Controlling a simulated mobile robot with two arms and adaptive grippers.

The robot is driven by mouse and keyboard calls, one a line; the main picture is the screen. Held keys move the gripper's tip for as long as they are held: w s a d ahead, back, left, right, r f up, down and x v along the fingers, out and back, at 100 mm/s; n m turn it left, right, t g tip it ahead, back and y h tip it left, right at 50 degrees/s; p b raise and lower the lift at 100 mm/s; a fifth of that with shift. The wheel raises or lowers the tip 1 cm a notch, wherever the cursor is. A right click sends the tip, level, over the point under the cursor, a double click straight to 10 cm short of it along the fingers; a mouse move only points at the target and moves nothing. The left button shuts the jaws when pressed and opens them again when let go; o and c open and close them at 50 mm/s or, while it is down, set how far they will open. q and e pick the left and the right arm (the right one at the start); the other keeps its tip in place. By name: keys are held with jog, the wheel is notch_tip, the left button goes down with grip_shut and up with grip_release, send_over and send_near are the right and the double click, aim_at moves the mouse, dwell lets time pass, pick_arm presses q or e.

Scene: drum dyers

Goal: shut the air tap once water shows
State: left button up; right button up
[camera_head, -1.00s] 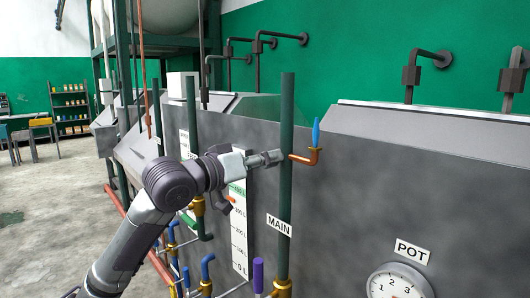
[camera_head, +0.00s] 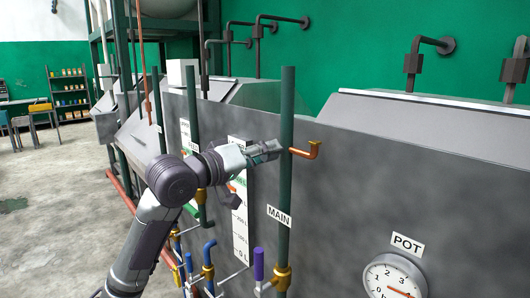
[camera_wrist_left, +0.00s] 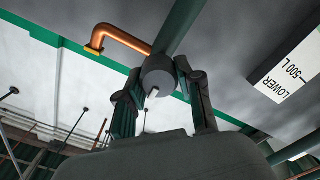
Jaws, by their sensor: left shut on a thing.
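The air tap is on the upright green pipe (camera_head: 286,180), with a copper elbow spout (camera_head: 305,151) whose end turns up on the right. No water shows at the spout. My left gripper (camera_head: 275,149) is at the pipe's left side, level with the spout. In the left wrist view its two fingers (camera_wrist_left: 162,92) are shut on the tap's round grey knob (camera_wrist_left: 158,72), one on each side. The copper spout (camera_wrist_left: 124,38) also shows there, with a brass-coloured end. My right gripper is out of view.
A POT dial (camera_head: 396,277) is on the grey tank wall (camera_head: 400,190).

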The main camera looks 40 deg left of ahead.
pick_arm(q)
jog(key=o, duration=1.2)
jog(key=shift+c, duration=0.2)
jog(key=s+a, duration=0.1)
jog(key=s, duration=1.1)
jog(key=shift+a, duration=0.1)
